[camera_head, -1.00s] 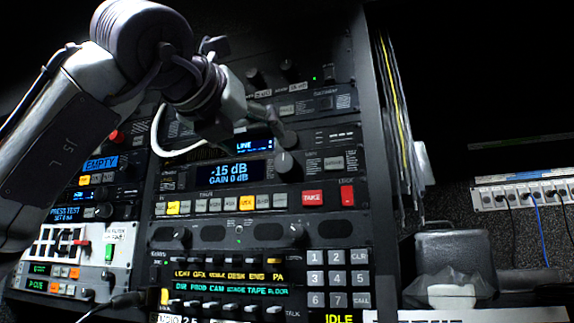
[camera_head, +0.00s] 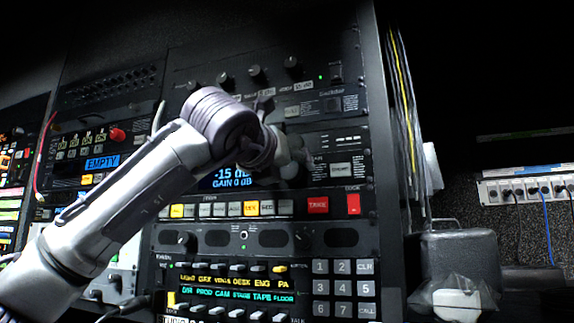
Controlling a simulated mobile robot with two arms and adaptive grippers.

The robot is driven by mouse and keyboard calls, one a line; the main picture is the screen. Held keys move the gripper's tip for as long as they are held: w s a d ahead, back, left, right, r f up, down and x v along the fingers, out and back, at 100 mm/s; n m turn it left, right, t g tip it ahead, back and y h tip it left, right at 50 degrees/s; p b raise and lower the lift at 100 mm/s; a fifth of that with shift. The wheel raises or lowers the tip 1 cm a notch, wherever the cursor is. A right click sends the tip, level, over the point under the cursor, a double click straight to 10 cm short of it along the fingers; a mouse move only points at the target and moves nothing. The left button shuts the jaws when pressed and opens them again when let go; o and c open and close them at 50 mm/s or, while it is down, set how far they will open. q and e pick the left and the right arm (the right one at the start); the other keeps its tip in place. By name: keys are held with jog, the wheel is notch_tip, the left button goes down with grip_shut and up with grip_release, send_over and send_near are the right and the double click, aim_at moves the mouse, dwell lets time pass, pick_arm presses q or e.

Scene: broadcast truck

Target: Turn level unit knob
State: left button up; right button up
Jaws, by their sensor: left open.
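The level unit (camera_head: 334,190) is a dark rack panel with a blue display (camera_head: 228,180) reading -15 dB, GAIN 0 dB. Its grey knob (camera_head: 289,170) is just right of the display and partly hidden behind my left gripper. My left gripper (camera_head: 298,150) is open, with its fingertips in front of or beside the knob. I cannot tell whether they touch it. My left wrist covers the upper part of the unit. My right gripper is not in view.
Below the unit are a row of lit buttons, a red TAKE button (camera_head: 317,205) and a red LOCK switch (camera_head: 353,203). A keypad (camera_head: 342,288) sits lower. Small knobs (camera_head: 254,72) line the panel above. A grey case (camera_head: 458,258) stands right of the rack.

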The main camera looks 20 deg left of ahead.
pick_arm(q)
jog(key=c, duration=1.2)
jog(key=shift+o, duration=0.2)
jog(key=shift+m, duration=0.3)
jog(key=shift+d+m+y+p, duration=0.15)
jog(key=shift+m+p, duration=0.6)
jog(key=shift+m, duration=3.4)
jog(key=shift+d+m+y+p, duration=0.15)
jog(key=shift+m+p, duration=0.55)
jog(key=shift+m, duration=3.45)
jog(key=shift+a, duration=0.1)
